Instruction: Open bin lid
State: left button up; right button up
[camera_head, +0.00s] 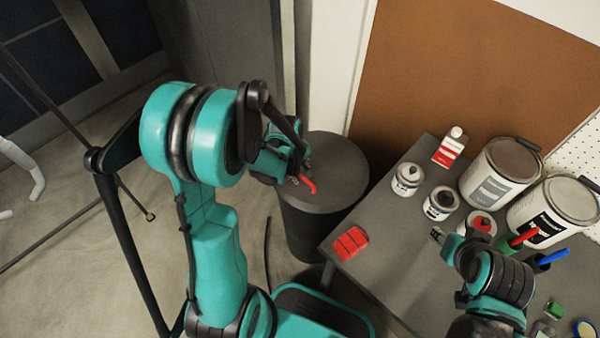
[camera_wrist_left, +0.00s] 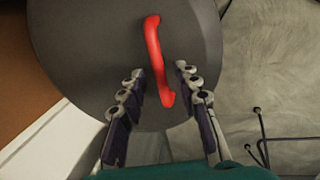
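The dark grey round bin (camera_head: 313,232) stands on the floor at the left end of the table. Its lid (camera_head: 335,165) lies flat on top and looks shut. A red curved handle (camera_head: 308,184) sits on the lid; it also shows in the left wrist view (camera_wrist_left: 156,58). My left gripper (camera_head: 299,173) is over the lid at the handle. In the left wrist view its two fingers (camera_wrist_left: 160,80) are apart, with the handle's near end between them and no clear contact. My right gripper (camera_head: 451,235) is over the table; its finger opening is unclear.
The grey table (camera_head: 395,258) holds paint cans (camera_head: 500,172), smaller tins (camera_head: 407,178), a red and white bottle (camera_head: 451,147) and a red block (camera_head: 350,243) near the bin. A brown board and wall stand behind. Tripod legs (camera_head: 115,215) stand on the left floor.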

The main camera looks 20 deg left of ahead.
pick_arm(q)
grip_shut()
